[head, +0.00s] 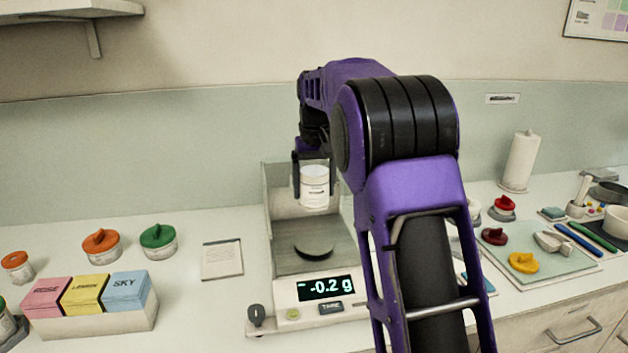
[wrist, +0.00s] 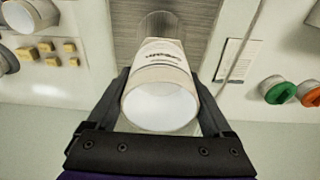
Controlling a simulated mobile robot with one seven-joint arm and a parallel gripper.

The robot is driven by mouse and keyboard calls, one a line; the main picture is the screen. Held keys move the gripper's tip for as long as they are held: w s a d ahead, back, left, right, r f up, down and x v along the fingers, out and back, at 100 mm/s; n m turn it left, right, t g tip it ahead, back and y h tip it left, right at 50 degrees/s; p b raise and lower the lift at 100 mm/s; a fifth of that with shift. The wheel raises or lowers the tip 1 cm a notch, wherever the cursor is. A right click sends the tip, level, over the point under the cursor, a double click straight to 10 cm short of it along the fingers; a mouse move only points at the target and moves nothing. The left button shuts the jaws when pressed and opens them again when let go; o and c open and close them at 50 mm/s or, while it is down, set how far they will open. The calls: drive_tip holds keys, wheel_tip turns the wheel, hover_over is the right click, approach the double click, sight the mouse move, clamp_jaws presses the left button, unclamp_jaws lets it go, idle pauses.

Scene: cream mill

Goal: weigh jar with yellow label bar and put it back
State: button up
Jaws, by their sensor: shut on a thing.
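A white jar (head: 314,187) hangs in my gripper (head: 311,176) above the scale. In the wrist view the jar (wrist: 160,90) lies between the two dark fingers, its pale round end facing the camera. Small dark print shows on its label; I cannot make out a yellow bar. The scale (head: 300,293) stands below with a dark round pan (head: 314,247), which is empty. Its display (head: 326,287) reads -0.2 g. There is a clear gap between jar and pan. My arm hides the area right of the scale.
Clear panels (head: 275,215) rise around the pan. Left of the scale lie a card (head: 222,259), jars with green (head: 158,238) and orange (head: 101,243) lids, and a box of pink, yellow and blue blocks (head: 112,318). At right are a paper roll (head: 520,162) and a mat (head: 490,262) with lids.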

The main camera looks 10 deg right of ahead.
wheel_tip(320, 180, down, 11)
drive_tip(key=b, duration=0.5)
drive_tip(key=shift+r, duration=0.2)
drive_tip(key=shift+f, duration=0.25)
idle(0.5)
drive_tip(key=o, duration=1.2)
